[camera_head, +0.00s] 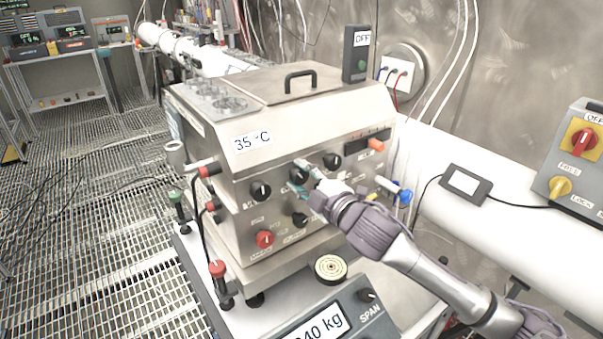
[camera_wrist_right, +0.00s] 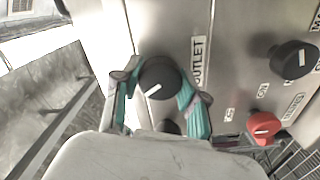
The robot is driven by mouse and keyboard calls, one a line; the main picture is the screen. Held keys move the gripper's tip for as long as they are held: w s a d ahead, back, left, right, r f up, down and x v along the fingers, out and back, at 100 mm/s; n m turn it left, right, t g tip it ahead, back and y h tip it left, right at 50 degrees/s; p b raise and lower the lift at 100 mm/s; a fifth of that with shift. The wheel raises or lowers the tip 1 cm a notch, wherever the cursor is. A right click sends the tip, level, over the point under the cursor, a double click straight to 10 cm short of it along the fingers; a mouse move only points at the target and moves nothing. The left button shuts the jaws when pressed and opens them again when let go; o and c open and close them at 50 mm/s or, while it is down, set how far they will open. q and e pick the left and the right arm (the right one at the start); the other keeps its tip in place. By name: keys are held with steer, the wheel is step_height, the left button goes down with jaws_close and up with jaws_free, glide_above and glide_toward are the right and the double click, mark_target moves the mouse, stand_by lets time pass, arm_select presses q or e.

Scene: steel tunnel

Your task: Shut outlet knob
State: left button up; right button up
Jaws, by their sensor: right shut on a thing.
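The outlet knob (camera_wrist_right: 160,77) is a round black knob with a white pointer mark, on a steel panel beside the label OUTLET (camera_wrist_right: 199,62) in the right wrist view. My right gripper (camera_wrist_right: 160,92) has its teal-padded fingers on either side of the knob and is shut on it. In the head view, my right gripper (camera_head: 305,181) reaches from the lower right to the front of the steel box (camera_head: 203,146). There the knob (camera_head: 298,174) is partly covered by the fingers. The white mark points toward the lower left in the wrist view. My left gripper is not in view.
Other black knobs (camera_head: 260,190) and a red knob (camera_head: 265,239) sit close by on the panel. Hose fittings with coloured ends (camera_head: 402,194) stick out at the side. A scale (camera_head: 322,327) stands in front, and a white pipe (camera_head: 520,235) runs along the right.

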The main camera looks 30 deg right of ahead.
steer(key=m+p, duration=0.3)
steer(key=m, duration=0.3)
steer(key=shift+m, duration=0.3)
stand_by(0.4)
steer(key=o, duration=1.1)
steer(key=shift+o, duration=0.2)
steer(key=s+d, duration=0.1)
steer(key=s, duration=1)
steer(key=shift+s+d, duration=0.35)
steer(key=shift+s, duration=0.05)
